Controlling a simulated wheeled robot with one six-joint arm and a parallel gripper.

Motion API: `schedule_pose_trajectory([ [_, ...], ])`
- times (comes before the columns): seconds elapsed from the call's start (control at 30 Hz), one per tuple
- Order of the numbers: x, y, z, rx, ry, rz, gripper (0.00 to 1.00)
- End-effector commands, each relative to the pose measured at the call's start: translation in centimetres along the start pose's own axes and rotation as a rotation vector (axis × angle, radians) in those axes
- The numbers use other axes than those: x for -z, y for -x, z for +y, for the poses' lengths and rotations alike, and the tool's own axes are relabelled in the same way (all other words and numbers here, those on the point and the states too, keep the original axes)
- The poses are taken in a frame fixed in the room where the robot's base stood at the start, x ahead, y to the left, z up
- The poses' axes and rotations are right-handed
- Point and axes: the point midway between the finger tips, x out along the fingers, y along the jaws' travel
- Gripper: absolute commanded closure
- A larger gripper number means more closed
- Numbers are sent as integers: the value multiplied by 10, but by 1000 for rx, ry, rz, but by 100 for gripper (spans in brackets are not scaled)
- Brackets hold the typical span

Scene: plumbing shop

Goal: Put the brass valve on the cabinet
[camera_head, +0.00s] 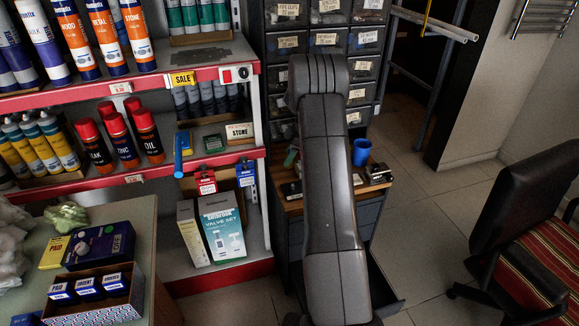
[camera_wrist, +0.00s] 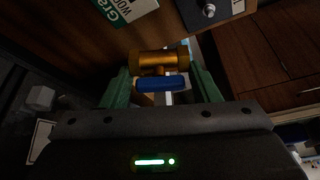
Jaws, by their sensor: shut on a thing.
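The brass valve (camera_wrist: 158,61) has a gold-coloured body and a blue handle (camera_wrist: 162,84). In the wrist view it sits between the green fingers of my gripper (camera_wrist: 160,76), which is shut on it. In the head view my grey arm hides the valve and most of my gripper. A low cabinet with a wooden top (camera_head: 295,205) and dark drawers stands behind my arm, partly hidden by it. Whether the valve touches any surface cannot be told.
A blue cup (camera_head: 361,152) and a small dark item (camera_head: 378,172) stand on the cabinet top's right side. Red-edged shelves (camera_head: 110,180) with cans are left, drawer bins (camera_head: 290,42) behind. A chair (camera_head: 525,225) stands right. Floor (camera_head: 425,215) lies open between.

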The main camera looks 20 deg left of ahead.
Motion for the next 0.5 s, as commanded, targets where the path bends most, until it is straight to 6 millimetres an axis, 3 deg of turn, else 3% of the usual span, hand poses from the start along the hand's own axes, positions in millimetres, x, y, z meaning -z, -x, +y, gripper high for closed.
schedule_pose_trajectory([
  [0.5, -21, -55, 3, 2, -2, -1, 75],
])
